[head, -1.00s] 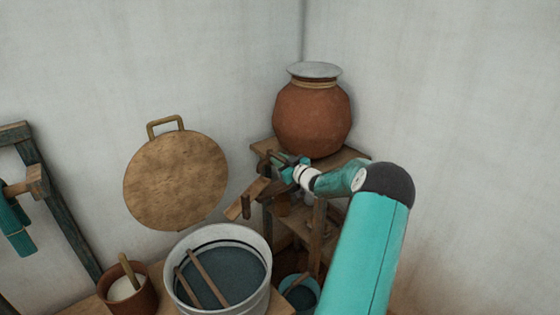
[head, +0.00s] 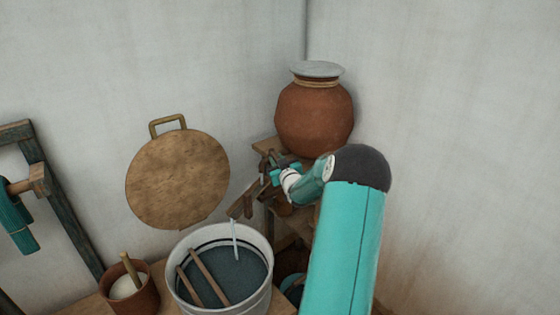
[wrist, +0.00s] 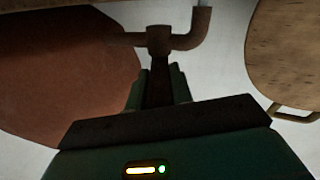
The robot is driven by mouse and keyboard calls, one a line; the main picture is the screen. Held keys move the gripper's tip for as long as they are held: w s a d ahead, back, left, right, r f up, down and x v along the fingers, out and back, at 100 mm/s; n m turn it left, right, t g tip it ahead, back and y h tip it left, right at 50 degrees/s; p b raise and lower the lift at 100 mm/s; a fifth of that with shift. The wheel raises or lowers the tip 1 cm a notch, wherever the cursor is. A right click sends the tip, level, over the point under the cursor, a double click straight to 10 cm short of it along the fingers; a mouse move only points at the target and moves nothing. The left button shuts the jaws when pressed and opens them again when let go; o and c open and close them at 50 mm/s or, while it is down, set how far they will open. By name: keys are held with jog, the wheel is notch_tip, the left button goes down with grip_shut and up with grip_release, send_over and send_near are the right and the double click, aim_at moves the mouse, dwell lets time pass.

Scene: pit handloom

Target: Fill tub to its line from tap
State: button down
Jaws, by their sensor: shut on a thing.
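The tub (head: 262,297) is a pale round vessel at bottom centre in the head view. It has a dark line around its inner wall, and the dark liquid (head: 238,278) stands below that line. Two sticks lean in it. A thin pale stream of water (head: 234,240) falls into it from the end of a wooden spout (head: 241,206). My gripper (head: 276,170) is in front of the clay pot's foot. In the wrist view my gripper (wrist: 158,95) is shut on the dark lever of the brown tap (wrist: 187,38). The jaw contact is partly hidden in the head view.
The large clay pot (head: 313,118) with a grey lid stands on a wooden stand (head: 264,146) in the corner. A round wooden disc (head: 178,180) is against the wall. A small brown pot (head: 143,298) with white contents stands left of the tub. A small bucket is partly hidden behind my arm.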

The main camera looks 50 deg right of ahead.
jog(key=shift+w+a+m+g+h, duration=0.4)
jog(key=shift+m+g+h, duration=0.6)
jog(key=shift+g+h, duration=0.1)
jog(key=shift+w+a+m+g+h, duration=0.4)
jog(key=shift+m+g+h, duration=0.6)
jog(key=shift+g+h, duration=0.1)
jog(key=shift+w+a+m+g+h, duration=0.4)
jog(key=shift+m+g+h, duration=0.6)
jog(key=shift+g+h, duration=0.1)
jog(key=c, duration=1.2)
grip_release()
jog(key=shift+c, duration=0.2)
jog(key=v, duration=1.3)
jog(key=shift+a, duration=0.4)
